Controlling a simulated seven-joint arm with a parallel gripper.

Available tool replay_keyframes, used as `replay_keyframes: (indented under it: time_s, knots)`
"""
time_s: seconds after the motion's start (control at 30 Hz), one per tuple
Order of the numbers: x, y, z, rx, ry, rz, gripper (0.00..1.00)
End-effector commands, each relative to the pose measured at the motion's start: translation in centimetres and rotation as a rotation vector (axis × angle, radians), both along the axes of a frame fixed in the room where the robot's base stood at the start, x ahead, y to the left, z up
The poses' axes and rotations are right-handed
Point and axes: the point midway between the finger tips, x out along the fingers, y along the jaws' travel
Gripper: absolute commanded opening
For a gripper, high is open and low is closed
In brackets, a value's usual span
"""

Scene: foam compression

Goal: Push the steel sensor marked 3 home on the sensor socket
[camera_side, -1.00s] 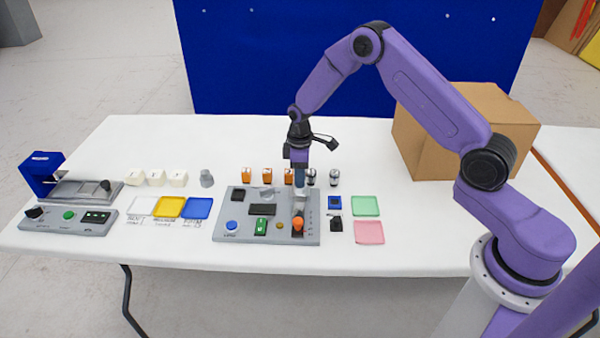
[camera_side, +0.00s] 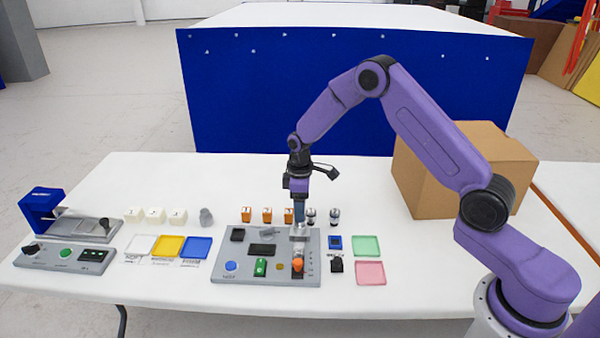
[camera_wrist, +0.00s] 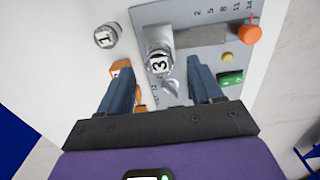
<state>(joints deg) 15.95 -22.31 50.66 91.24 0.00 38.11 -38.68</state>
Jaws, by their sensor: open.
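The steel sensor marked 3 (camera_wrist: 159,63) stands at the sensor socket end of the grey board (camera_side: 226,272), its numbered top facing the wrist camera. A silver block, likely the socket (camera_side: 299,232), sits at the board's back edge. My gripper (camera_wrist: 160,75) is open, its two dark blue fingers apart on either side of the sensor's line in the wrist view. In the side view my gripper (camera_side: 299,218) points down just above the silver block. Whether the fingers touch the sensor, and how deep it sits, I cannot tell.
Another steel sensor marked 1 (camera_wrist: 106,36) stands close by on the white table. Orange blocks (camera_side: 267,215) stand in a row behind the board. An orange knob (camera_side: 297,264) and a green switch (camera_side: 261,266) are on the board. A cardboard box (camera_side: 460,175) stands at right.

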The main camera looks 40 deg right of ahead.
Motion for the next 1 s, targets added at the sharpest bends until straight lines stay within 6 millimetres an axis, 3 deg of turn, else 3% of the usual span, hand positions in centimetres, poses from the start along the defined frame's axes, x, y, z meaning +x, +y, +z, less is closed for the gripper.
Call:
replay_keyframes:
  time_s: [0.1,0.5,0.83,1.0]
  knots:
    - [0.1,0.0,2.8,0.001,-0.006,0.0,0.65]
    - [0.1,0.0,10.8,0.001,-0.005,0.0,0.65]
    - [-0.2,0.3,13.7,0.001,-0.002,0.004,0.65]
    - [-2.4,2.5,15.0,0.001,-0.005,0.031,0.65]
